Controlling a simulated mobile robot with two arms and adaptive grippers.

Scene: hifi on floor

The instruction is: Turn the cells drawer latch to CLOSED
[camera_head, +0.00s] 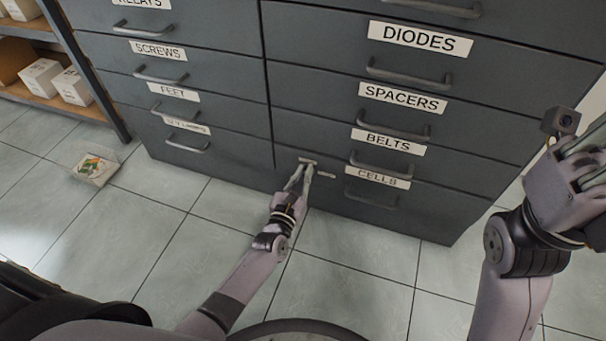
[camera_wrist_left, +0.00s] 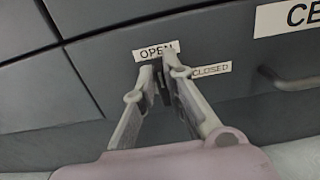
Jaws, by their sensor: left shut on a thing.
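The cells drawer (camera_head: 420,208) is at the bottom right of the dark cabinet, with a CELLS label (camera_head: 370,177) and a bar handle (camera_head: 371,201). Left of the handle, my left gripper (camera_head: 301,172) is at the drawer front. In the left wrist view, its fingers (camera_wrist_left: 163,84) are shut on the small dark latch (camera_wrist_left: 160,92), which the fingers mostly hide. The OPEN label (camera_wrist_left: 155,51) is just above the fingertips, and the CLOSED label (camera_wrist_left: 211,70) is to their right. The latch's exact angle is hard to tell. My right gripper (camera_head: 590,150) is at the right edge, away from the cabinet; its fingertips are cut off.
Other labelled drawers, such as BELTS (camera_head: 387,142) and SPACERS (camera_head: 402,98), are above with protruding handles. A small picture-topped box (camera_head: 95,166) lies on the floor at left, near a shelf with white boxes (camera_head: 72,87). The tiled floor before the cabinet is otherwise clear.

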